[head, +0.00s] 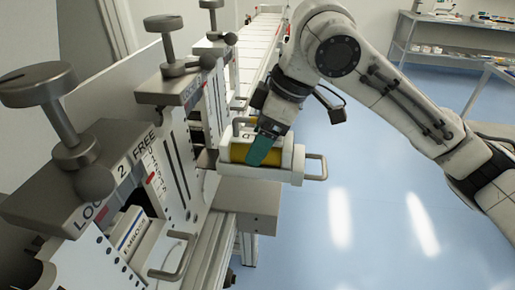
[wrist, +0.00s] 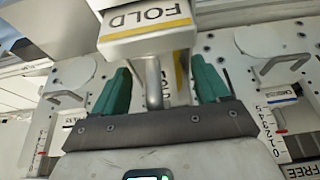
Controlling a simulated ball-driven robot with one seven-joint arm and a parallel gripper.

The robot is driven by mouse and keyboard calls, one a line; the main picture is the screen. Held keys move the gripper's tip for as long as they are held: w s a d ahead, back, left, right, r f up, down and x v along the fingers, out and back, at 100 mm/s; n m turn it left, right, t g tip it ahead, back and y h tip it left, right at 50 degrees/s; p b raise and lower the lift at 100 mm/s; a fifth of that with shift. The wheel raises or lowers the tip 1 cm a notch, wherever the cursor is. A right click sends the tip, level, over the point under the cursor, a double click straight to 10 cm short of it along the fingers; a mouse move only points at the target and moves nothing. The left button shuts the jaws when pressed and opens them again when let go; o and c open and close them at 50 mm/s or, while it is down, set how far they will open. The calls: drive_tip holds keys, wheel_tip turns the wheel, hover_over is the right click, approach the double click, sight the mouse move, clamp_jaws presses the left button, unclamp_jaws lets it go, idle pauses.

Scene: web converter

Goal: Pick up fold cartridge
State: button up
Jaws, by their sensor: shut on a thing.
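The fold cartridge (head: 268,173) is a white block with a yellow roll and a metal handle at its right end in the head view. My gripper (head: 262,150) comes down over it from above, a teal finger against the yellow part. In the wrist view, a white block marked FOLD (wrist: 147,38) shows at the top with a metal bar (wrist: 154,85) running down between my teal fingers (wrist: 160,68). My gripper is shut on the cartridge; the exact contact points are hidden. The cartridge sits at the right side of the machine frame; whether it touches the frame is unclear.
To the left stands the machine panel (head: 178,160) with clamp knobs (head: 45,85) and a slot marked 2 FREE. Another handled cartridge (head: 130,232) sits lower in the panel. The blue floor (head: 370,215) at right is clear. A shelf (head: 450,38) stands at the back right.

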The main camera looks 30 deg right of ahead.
drive_tip(key=shift+c, duration=0.5)
drive_tip(key=shift+r, duration=0.1)
